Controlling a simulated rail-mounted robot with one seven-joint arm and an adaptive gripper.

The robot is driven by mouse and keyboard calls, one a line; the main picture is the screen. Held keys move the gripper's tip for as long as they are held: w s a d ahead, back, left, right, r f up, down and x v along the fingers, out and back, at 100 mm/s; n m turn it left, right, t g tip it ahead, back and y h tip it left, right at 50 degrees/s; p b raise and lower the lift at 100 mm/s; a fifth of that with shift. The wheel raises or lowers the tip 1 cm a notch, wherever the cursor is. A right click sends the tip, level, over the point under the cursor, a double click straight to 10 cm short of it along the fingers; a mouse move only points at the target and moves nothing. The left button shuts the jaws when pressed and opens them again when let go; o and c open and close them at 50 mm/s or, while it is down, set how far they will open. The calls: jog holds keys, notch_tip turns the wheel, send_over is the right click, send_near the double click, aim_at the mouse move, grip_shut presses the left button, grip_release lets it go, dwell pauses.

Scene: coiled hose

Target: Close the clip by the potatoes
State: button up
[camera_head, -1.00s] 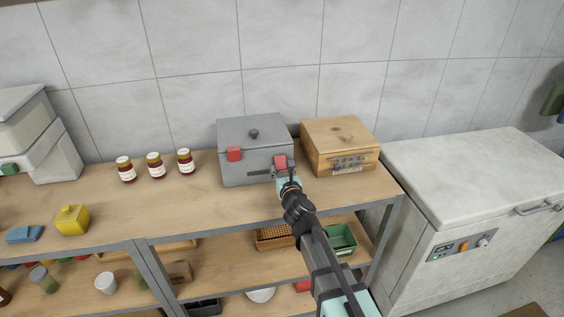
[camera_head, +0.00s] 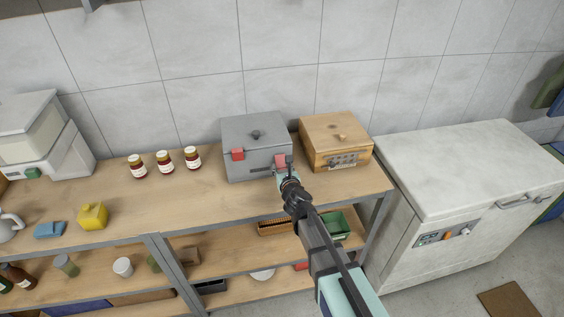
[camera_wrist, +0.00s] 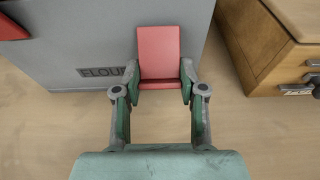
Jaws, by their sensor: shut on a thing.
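A grey box (camera_head: 257,133) with a dark-knobbed lid stands on the wooden counter. Its front reads "FLOUR" in the wrist view. It has two red clips, a left one (camera_head: 237,154) and a right one (camera_head: 281,160). My gripper (camera_head: 286,172) is at the right clip. In the wrist view my gripper (camera_wrist: 162,75) has a finger on each side of this red clip (camera_wrist: 159,52) and is shut on it. The clip lies close to the box front; whether it is latched I cannot tell. I see no label reading potatoes.
A wooden box (camera_head: 335,138) with a metal fitting and label stands close to the right. Several red jars (camera_head: 164,162) stand left on the counter (camera_head: 200,200). A white chest (camera_head: 440,170) is further right. Shelves below hold containers. Counter in front of the grey box is clear.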

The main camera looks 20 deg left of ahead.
dwell(0.3)
jog(key=o, duration=1.2)
jog(key=shift+c, duration=0.2)
jog(key=shift+s, duration=0.1)
jog(key=v, duration=1.2)
jog(key=shift+r, duration=0.1)
